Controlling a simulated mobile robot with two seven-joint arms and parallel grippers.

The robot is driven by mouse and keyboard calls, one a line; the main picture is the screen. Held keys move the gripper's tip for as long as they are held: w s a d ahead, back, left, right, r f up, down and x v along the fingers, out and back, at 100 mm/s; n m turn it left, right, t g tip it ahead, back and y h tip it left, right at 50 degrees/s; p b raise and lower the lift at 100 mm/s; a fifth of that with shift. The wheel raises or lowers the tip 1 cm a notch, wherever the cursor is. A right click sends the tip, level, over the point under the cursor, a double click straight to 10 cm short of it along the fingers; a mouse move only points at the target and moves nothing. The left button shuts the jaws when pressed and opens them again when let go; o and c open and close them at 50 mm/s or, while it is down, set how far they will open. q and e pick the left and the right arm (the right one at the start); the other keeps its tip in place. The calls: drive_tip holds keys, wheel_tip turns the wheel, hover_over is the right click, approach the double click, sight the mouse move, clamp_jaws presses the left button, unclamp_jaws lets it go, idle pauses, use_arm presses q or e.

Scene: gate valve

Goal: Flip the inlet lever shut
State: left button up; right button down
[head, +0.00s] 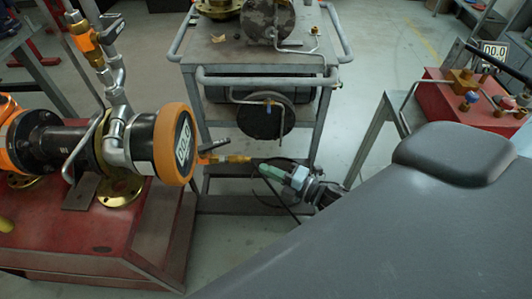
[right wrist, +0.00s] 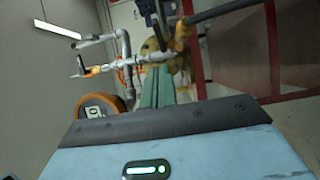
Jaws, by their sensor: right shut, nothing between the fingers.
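On the left in the head view, an orange-rimmed round gauge (head: 178,145) faces right at the end of a dark pipe assembly. A small valve with an orange and yellow lever-like part (head: 235,158) sticks out to the right beside it. Another orange valve (head: 84,38) with a dark lever (head: 110,29) tops the upright pipe; I cannot tell which is the inlet lever. My right gripper (head: 263,168), with green fingers, is shut and empty, just right of the yellow tip; contact is unclear. The fingers (right wrist: 157,86) and gauge (right wrist: 97,106) show in the right wrist view. My left gripper is not seen.
The pipe assembly stands on a red bench (head: 95,240). A grey cart (head: 265,50) with a dark cylinder (head: 265,115) stands behind the gripper. A red unit (head: 450,100) with fittings is at right. Bare floor (head: 400,30) shows at the upper right.

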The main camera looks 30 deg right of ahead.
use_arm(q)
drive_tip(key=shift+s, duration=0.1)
use_arm(e)
drive_tip(key=a+r+m+t+h, duration=0.4)
drive_tip(key=a+m+t+h, duration=0.15)
drive_tip(key=m, duration=0.85)
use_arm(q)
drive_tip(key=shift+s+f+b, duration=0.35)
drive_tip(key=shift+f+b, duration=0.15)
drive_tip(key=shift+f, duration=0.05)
use_arm(e)
drive_tip(key=shift+s+a+f+m+g+h, duration=0.25)
drive_tip(key=shift+a+f+m+g+h, duration=0.6)
drive_tip(key=shift+m, duration=1.05)
drive_tip(key=shift+s+a+f+m+g+h, duration=0.35)
drive_tip(key=shift+m+h, duration=0.75)
drive_tip(key=shift+m, duration=0.8)
drive_tip(key=shift+s+a+f+m+g+h, duration=0.2)
drive_tip(key=shift+a+f+m+g+h, duration=0.65)
drive_tip(key=shift+m, duration=1.05)
drive_tip(key=shift+d+r, duration=0.15)
drive_tip(key=shift+d, duration=0.15)
